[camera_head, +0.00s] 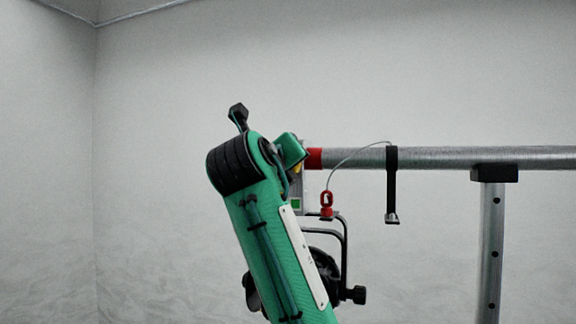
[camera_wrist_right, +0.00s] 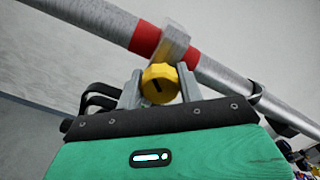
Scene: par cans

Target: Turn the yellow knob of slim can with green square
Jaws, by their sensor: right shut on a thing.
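The yellow knob (camera_wrist_right: 159,85) sits under the grey clamp (camera_wrist_right: 175,45) on the pipe in the right wrist view. My right gripper (camera_wrist_right: 160,88) has one finger on each side of it and is shut on it. In the head view only a sliver of the yellow knob (camera_head: 298,168) shows beside my green right hand. The green square (camera_head: 296,203) is on a pale tag just below. The black slim can (camera_head: 322,264) hangs beneath, largely hidden behind my right arm. My left gripper is in neither view.
A grey horizontal pipe (camera_head: 440,157) with a red band (camera_head: 314,158) runs right to a post (camera_head: 490,245). A red safety-cable hook (camera_head: 327,203) and a black strap (camera_head: 391,185) hang near the can. The left side is clear up to the wall.

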